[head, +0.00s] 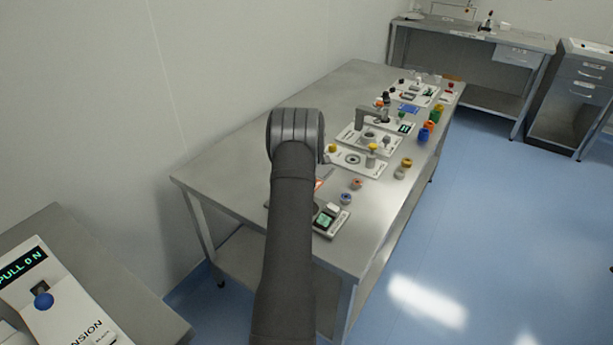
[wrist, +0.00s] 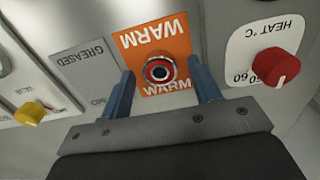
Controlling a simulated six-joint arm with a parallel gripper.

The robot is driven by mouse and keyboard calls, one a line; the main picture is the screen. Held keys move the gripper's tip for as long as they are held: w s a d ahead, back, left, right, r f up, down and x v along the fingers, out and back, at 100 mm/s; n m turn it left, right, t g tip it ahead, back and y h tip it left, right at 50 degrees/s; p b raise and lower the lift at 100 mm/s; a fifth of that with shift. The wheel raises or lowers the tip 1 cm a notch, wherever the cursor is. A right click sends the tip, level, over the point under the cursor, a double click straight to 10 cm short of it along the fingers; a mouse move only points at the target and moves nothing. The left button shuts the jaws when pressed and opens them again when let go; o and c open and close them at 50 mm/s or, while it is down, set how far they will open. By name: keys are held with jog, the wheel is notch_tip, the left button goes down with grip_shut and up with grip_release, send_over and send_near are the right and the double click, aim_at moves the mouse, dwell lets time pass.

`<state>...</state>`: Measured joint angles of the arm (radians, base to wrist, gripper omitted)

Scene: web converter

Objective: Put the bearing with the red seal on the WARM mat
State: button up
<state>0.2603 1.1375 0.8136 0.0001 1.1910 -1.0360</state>
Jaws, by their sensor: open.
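The orange WARM mat (wrist: 180,48) lies beyond my gripper in the wrist view, its lettering upside down along the far edge. The bearing with the red seal (wrist: 159,71), a silver ring with a red band and dark centre, appears to sit on the mat near the edge closest to me. My gripper (wrist: 161,78) is open, its two blue fingers on either side of the bearing with a gap on both sides. In the head view my arm hides the gripper and bearing; a sliver of orange (head: 319,184) shows beside the arm.
In the wrist view, a grey GREASED mat (wrist: 85,68) lies left of the WARM mat, a red HEAT knob (wrist: 276,67) right, and a yellow knob (wrist: 30,113) far left. In the head view, several devices and coloured parts line the steel table (head: 235,150).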

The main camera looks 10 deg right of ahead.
notch_tip(320, 180, up, 12)
dwell(0.4)
notch_tip(320, 180, down, 12)
jog(key=shift+f, duration=0.1)
jog(key=shift+w+r, duration=0.1)
jog(key=shift+r, duration=1.75)
